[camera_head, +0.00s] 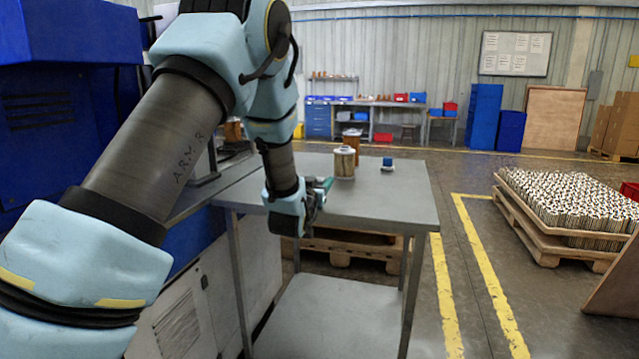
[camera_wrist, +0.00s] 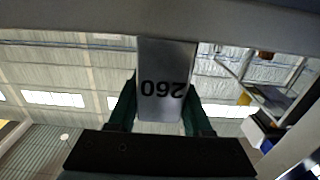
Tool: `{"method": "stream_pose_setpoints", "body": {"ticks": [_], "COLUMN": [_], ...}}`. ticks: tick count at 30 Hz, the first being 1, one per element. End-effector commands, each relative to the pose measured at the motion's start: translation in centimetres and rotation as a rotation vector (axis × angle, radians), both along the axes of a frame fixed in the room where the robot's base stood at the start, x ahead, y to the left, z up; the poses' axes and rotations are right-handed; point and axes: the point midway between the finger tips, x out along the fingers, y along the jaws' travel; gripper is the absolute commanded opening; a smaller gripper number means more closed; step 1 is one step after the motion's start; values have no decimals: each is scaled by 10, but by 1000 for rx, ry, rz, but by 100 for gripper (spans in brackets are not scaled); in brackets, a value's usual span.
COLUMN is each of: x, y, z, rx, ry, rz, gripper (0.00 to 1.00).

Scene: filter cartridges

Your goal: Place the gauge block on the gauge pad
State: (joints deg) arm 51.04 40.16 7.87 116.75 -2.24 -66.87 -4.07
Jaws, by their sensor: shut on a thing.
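My gripper (camera_head: 322,188) is at the left part of the grey table, close to its top, at the end of the lowered arm. In the wrist view its two green fingers are shut on the gauge block (camera_wrist: 165,62), a plain grey metal block marked 260, which reads upside down there. The block's far end runs up to a grey band across the top of that view. In the head view the block is not clearly visible at the gripper. I cannot make out the gauge pad for certain in either view.
The table's right front is clear. A pallet of cartridges (camera_head: 565,205) stands right.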

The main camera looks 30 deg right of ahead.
Motion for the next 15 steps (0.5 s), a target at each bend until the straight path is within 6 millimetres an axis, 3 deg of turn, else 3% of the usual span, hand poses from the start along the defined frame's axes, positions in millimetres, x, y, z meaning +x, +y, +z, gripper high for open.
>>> {"method": "stream_pose_setpoints", "body": {"ticks": [1, 2, 9, 15], "x": [0, 0, 0, 0], "y": [0, 0, 0, 0], "z": [-2, -2, -1, -1], "rx": [-1, 0, 1, 1], "ry": [-1, 0, 1, 1], "rz": [0, 0, 0, 0], "gripper": [0, 53, 80, 80]}}
